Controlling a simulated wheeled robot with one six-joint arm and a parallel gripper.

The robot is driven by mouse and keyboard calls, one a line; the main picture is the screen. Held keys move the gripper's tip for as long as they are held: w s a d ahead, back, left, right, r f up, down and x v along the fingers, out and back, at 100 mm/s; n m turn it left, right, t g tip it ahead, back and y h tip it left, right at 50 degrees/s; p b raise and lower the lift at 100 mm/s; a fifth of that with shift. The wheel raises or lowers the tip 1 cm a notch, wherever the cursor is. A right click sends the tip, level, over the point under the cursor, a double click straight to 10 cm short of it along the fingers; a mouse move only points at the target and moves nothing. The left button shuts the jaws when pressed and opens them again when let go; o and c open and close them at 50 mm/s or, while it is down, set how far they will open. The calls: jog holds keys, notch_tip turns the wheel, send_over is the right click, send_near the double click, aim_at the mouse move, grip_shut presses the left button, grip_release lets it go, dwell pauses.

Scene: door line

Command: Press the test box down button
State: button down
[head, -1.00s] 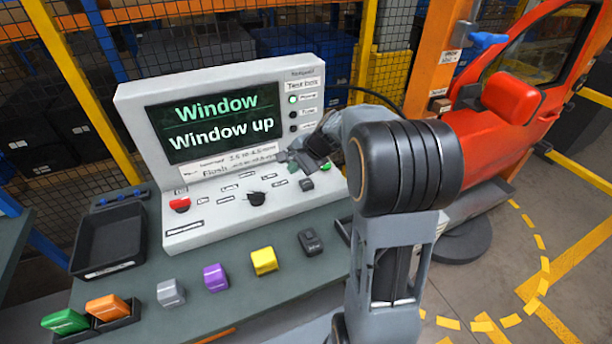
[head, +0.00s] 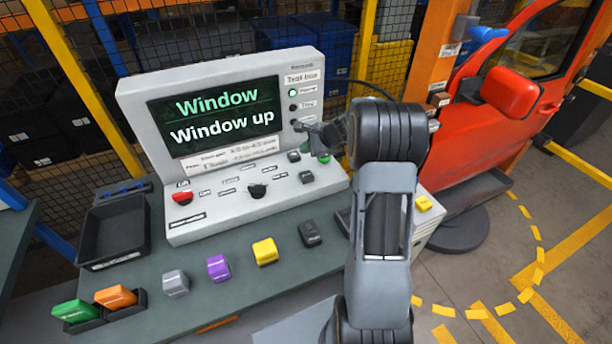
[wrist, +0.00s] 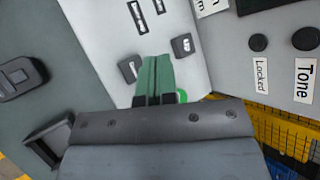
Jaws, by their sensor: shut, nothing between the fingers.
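The light grey test box (head: 215,212) stands on the bench, its screen (head: 215,122) reading "Window" and "Window up". On its sloped panel are two dark buttons, an upper one (head: 293,156) and a lower one (head: 306,177), with a green button (head: 324,158) beside them. Their labels are too small to read, so I cannot tell which is down. My gripper (head: 312,130) is over the panel's right end, above these buttons. In the wrist view its green fingers (wrist: 154,62) are shut and empty, between a dark button (wrist: 130,68) and another (wrist: 182,45). The green button (wrist: 182,96) is partly hidden.
A red knob (head: 182,198) and a black knob (head: 257,190) stick up from the panel. A black tray (head: 115,232), several coloured blocks and a dark handheld item (head: 310,233) lie on the bench. A red car door (head: 500,115) stands at the right.

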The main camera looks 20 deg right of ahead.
aim_at(306, 176)
jog(key=shift+f+b, duration=3.05)
jog(key=shift+f, duration=1.2)
jog(key=shift+f, duration=0.1)
jog(key=shift+f+b, duration=0.3)
jog(key=shift+b, duration=0.2)
